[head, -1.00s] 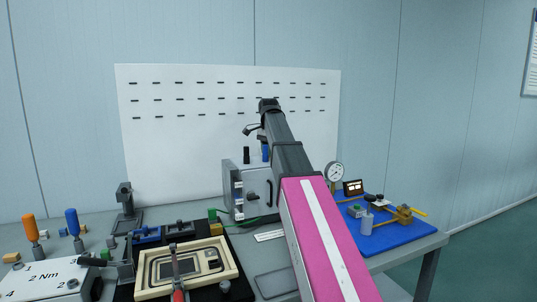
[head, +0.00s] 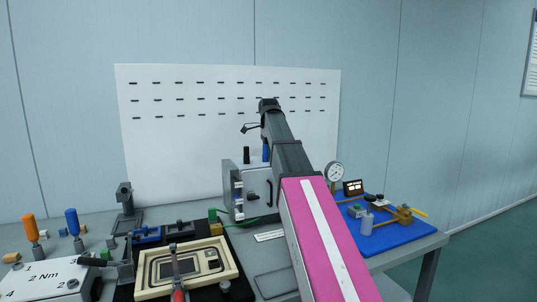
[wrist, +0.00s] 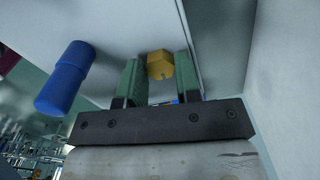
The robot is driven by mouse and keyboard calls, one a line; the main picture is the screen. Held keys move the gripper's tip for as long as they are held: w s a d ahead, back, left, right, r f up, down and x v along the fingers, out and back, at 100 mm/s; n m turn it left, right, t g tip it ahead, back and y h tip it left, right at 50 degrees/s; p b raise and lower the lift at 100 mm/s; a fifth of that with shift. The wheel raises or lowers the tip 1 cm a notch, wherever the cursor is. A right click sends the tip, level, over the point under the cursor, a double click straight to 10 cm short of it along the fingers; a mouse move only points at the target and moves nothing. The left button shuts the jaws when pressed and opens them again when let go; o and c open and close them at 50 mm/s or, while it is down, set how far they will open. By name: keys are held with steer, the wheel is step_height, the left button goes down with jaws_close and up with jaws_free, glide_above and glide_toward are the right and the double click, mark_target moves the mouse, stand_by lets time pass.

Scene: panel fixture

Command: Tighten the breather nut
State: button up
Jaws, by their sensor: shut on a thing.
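The breather nut (wrist: 160,65) is a brass-yellow hex piece on a pale grey panel face in the wrist view. My gripper (wrist: 158,72) has its two green fingers on either side of the nut, shut on it. The finger on the right is against the nut; contact on the left side is hard to make out. In the head view the nut and fingertips are hidden behind my arm. The grey cabinet (head: 259,184) stands behind my arm there.
A blue cylinder (wrist: 65,78) stands out from the same face, left of my fingers; a blue post (head: 266,153) and a black post (head: 246,155) top the cabinet. A dial gauge (head: 334,171) and blue mat (head: 392,234) lie right. A cream tray (head: 222,246) is in front.

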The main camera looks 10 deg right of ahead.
stand_by(0.3)
steer(key=shift+m, duration=1.8)
steer(key=shift+m, duration=1.7)
steer(key=shift+m, duration=1.7)
